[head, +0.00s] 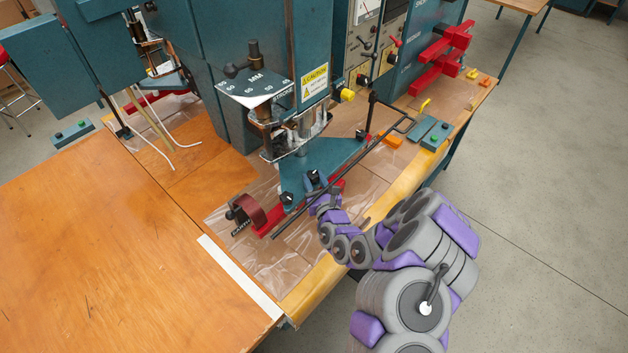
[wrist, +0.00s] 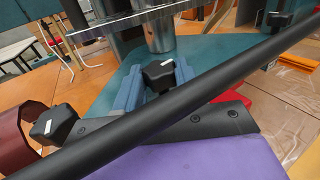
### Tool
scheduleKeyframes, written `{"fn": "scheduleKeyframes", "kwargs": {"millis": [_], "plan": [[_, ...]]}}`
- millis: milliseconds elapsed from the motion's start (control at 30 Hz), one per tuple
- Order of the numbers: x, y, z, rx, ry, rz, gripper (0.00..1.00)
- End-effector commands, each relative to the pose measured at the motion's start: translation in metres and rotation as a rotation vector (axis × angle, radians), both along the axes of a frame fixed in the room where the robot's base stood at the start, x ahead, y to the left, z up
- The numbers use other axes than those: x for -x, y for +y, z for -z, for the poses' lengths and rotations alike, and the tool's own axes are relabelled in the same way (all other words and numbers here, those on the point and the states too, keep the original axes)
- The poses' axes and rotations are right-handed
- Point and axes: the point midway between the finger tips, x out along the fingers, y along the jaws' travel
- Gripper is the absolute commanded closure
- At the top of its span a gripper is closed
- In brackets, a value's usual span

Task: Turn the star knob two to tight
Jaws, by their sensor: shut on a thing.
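Three black star knobs stand along the front edge of the teal plate (head: 335,157). The left star knob (head: 287,198) also shows in the wrist view (wrist: 54,121). The right star knob (wrist: 279,20) stands farther off, beyond the black bar. My gripper (head: 316,180) is at the middle star knob (wrist: 158,74). In the wrist view its two blue fingers (wrist: 155,82) sit on either side of this knob and are shut on it. The lower part of the grip is hidden behind the black bar. I cannot tell how tight any knob is.
A long black bar (head: 345,178) runs along the front of the machine, across the wrist view (wrist: 190,97). A dark red roll (head: 250,210) sits at left. The wooden table (head: 110,260) at left is clear. A control box with a green button (head: 436,135) is at right.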

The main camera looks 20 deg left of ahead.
Motion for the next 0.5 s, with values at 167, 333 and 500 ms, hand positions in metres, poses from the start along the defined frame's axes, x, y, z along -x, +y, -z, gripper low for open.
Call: {"fn": "scheduleKeyframes", "kwargs": {"millis": [167,333,500], "plan": [[0.0037,0.0051,0.0023,-0.002,0.004,0.110,0.92],[0.0038,0.0062,0.0032,-0.001,0.002,0.216,0.92],[0.0042,0.0075,0.0039,0.002,0.003,0.291,0.92]]}}
